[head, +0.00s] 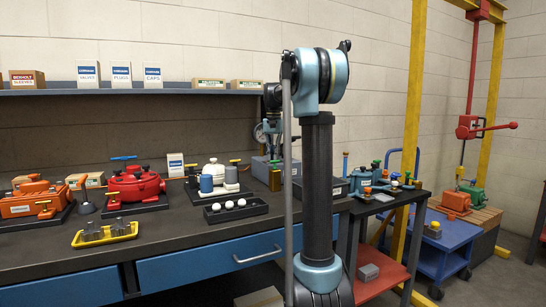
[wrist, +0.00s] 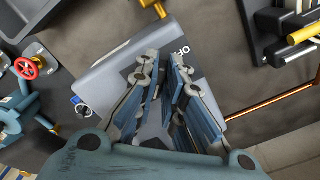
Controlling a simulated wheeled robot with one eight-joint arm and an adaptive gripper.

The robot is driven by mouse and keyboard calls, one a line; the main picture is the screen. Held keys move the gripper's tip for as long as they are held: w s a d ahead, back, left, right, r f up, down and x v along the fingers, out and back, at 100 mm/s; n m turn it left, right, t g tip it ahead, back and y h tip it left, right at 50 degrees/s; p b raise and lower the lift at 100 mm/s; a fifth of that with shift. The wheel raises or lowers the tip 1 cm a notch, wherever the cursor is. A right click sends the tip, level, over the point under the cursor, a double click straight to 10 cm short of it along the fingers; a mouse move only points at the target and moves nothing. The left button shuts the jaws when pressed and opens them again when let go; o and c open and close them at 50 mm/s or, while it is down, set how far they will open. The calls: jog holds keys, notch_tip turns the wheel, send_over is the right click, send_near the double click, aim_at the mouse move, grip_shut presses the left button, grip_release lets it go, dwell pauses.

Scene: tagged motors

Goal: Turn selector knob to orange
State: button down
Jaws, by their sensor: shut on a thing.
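My gripper's fingers point down onto the box and are close together around a small dark part, which I take to be the selector knob. The fingers hide most of it, so its pointing direction cannot be told. No orange mark shows on the visible part of the box. In the head view the grey box (head: 262,166) stands on the bench behind my arm, and the fingers there are mostly hidden.
In the wrist view a red handwheel (wrist: 27,67) and a blue fitting (wrist: 14,118) are at left, and a copper rod (wrist: 272,103) is at right. In the head view a black tray (head: 236,209) with white balls and a red motor (head: 133,186) stand left of the box.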

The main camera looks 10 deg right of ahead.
jog(key=n, duration=0.8)
jog(key=shift+d+n, duration=0.15)
jog(key=shift+n, duration=0.15)
jog(key=n, duration=0.4)
jog(key=shift+w+d+n, duration=0.1)
jog(key=shift+n, duration=0.2)
jog(key=n, duration=0.4)
jog(key=shift+w+d, duration=0.1)
jog(key=shift+n, duration=0.3)
jog(key=c, duration=1.7)
grip_release()
jog(key=shift+r, duration=0.1)
